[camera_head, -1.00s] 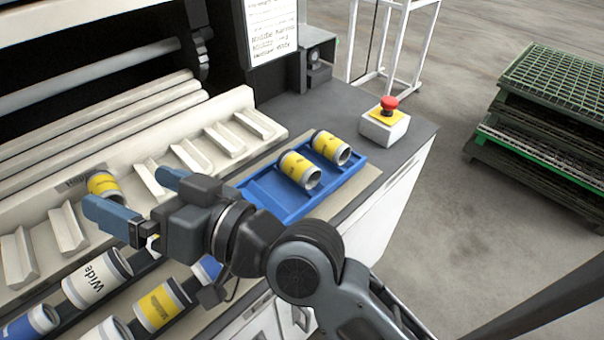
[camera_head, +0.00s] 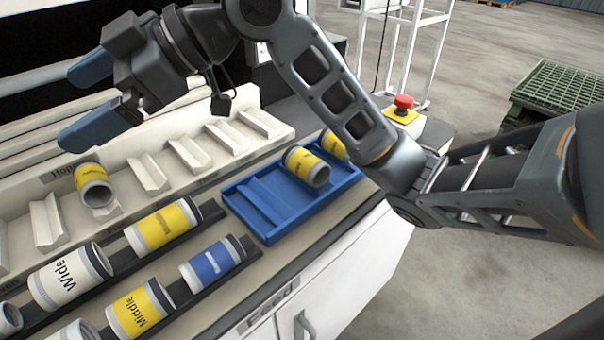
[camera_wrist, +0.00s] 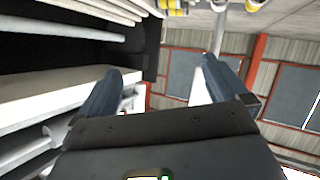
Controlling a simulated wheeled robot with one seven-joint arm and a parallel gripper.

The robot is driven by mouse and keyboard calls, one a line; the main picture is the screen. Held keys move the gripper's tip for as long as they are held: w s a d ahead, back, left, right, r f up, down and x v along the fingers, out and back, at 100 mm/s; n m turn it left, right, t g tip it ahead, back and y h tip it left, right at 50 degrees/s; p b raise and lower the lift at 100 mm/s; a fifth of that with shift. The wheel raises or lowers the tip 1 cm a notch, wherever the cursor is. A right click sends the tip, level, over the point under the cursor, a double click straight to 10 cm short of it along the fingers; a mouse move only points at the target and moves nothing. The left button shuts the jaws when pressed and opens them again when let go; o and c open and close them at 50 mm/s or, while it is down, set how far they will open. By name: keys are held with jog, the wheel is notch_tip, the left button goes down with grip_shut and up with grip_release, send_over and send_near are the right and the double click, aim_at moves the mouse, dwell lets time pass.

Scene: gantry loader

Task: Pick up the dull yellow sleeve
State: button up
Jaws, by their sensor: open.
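Several yellow-banded sleeves are in the head view, and I cannot tell for certain which is the dull one. One sleeve (camera_head: 93,183) sits tilted by the pale slotted rack. A yellow sleeve (camera_head: 162,225) and a yellow "Middle" sleeve (camera_head: 138,308) lie on dark rails in front. Two more, a nearer sleeve (camera_head: 307,166) and a farther sleeve (camera_head: 333,144), are in the blue tray (camera_head: 262,222); my arm partly hides the farther one. My gripper (camera_head: 72,105) is open and empty, above the rack's left part. The wrist view shows its parted fingers (camera_wrist: 165,68) and no sleeve between them.
A white "Wide" sleeve (camera_head: 68,278) and a blue sleeve (camera_head: 213,262) lie on the rails. A red emergency button (camera_head: 403,102) stands at the bench's right end. Rollers and a dark machine stand behind the rack. Green crates (camera_head: 560,88) are on the floor at right.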

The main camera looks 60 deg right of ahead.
jog(key=s+d+f+n+g+h+b, duration=0.1)
jog(key=s+d+f+g+h+b, duration=0.2)
jog(key=d, duration=0.4)
jog(key=s+d+f+n+g+h, duration=0.1)
jog(key=s+d+f+g+h, duration=0.15)
jog(key=d+f, duration=0.4)
jog(key=g+h+b, duration=0.2)
jog(key=g+h, duration=0.2)
jog(key=h, duration=0.1)
send_over(306, 155)
jog(key=shift+d+f+y, duration=0.25)
jog(key=shift+d+f, duration=0.1)
jog(key=shift+f, duration=0.3)
jog(key=shift+s+d+f, duration=0.1)
jog(key=shift+s+f, duration=0.05)
jog(key=shift+f, duration=0.95)
jog(key=shift+a+f+b, duration=0.15)
jog(key=shift+f+b, duration=0.05)
jog(key=shift+f, duration=0.7)
jog(key=shift+a+f+b, duration=0.2)
jog(key=shift+f, duration=0.75)
jog(key=shift+a+f+b, duration=0.15)
jog(key=shift+f+b, duration=0.05)
jog(key=shift+f, duration=0.7)
jog(key=c, duration=1)
